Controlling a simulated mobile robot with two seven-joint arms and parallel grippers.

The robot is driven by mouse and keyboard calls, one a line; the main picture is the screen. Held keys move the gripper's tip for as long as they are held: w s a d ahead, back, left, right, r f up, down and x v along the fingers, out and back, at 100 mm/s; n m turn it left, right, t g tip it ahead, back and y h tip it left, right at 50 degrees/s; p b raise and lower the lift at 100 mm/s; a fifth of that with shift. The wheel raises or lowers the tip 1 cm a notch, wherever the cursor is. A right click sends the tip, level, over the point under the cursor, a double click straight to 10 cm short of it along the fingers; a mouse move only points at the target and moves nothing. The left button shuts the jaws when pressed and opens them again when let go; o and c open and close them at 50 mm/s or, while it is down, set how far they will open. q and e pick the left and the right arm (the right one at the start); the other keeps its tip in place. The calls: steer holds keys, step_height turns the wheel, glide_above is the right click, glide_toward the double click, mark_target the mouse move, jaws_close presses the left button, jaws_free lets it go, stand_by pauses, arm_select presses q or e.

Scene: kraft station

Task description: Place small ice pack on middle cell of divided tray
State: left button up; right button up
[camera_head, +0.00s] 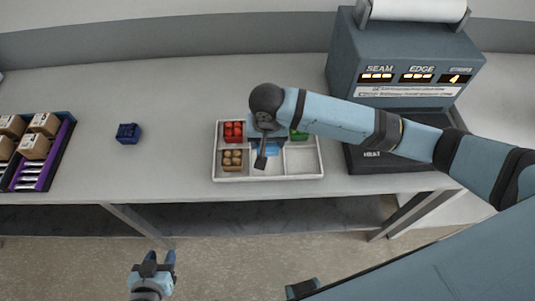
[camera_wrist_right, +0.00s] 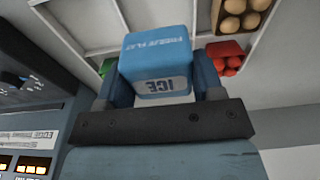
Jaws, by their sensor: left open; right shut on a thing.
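The white divided tray (camera_head: 268,179) lies on the table, with red items (camera_head: 233,129) at back left, brown round items (camera_head: 232,158) at front left and green items (camera_head: 299,135) at back right. Its front middle and front right cells look empty. My right gripper (camera_wrist_right: 163,78) is shut on the small ice pack (camera_wrist_right: 157,62), a light blue block lettered ICE. In the head view the ice pack (camera_head: 267,149) is partly hidden by my right arm, over the tray's middle column; its height is unclear. My left gripper (camera_head: 153,260) is open and empty, low in front of the table.
A dark blue block (camera_head: 128,133) stands left of the tray. A crate (camera_head: 52,155) with brown boxes is at the far left. A grey machine (camera_head: 405,65) with a dark plate (camera_head: 375,160) stands on the right. The table between block and tray is clear.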

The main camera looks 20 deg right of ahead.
mark_target(268, 144)
steer(key=shift+f, duration=3.9)
steer(key=o, duration=1)
steer(key=shift+f, duration=0.15)
steer(key=r, duration=0.4)
steer(key=s+r, duration=0.1)
steer(key=r, duration=0.7)
steer(key=shift+s+a+r, duration=0.1)
steer(key=shift+s+a, duration=0.05)
steer(key=shift+s, duration=0.05)
